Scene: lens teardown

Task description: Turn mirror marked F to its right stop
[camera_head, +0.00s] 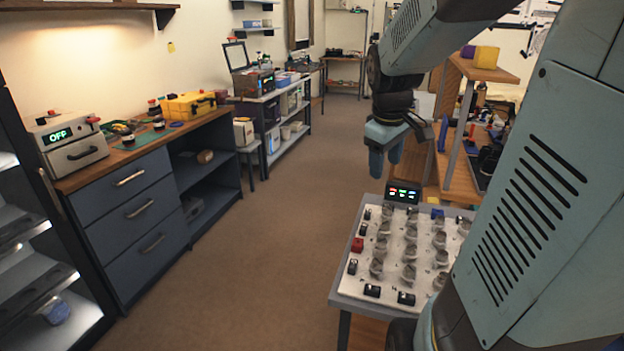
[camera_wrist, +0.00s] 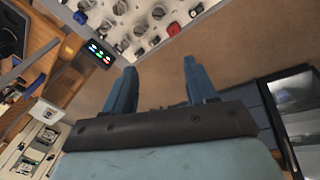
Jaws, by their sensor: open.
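A white panel (camera_head: 391,284) on a small table carries several grey knob-like mirror mounts (camera_head: 409,252). The letters beside them are too small to read, so I cannot tell which mount is F. My gripper (camera_head: 385,163) is open and empty, with its fingers pointing down, above and beyond the panel's far left corner. In the wrist view, the two blue fingers (camera_wrist: 159,80) stand apart with only floor between them. Part of the panel shows there at the top (camera_wrist: 128,28), apart from the fingers. My arm hides the panel's right side in the head view.
A small display (camera_head: 403,192) with red and green lights stands at the panel's far edge. A red block (camera_head: 357,244) and several black switches (camera_head: 372,290) line the panel's edges. A wooden shelf bench (camera_head: 455,170) stands behind. Open floor (camera_head: 270,250) lies to the left.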

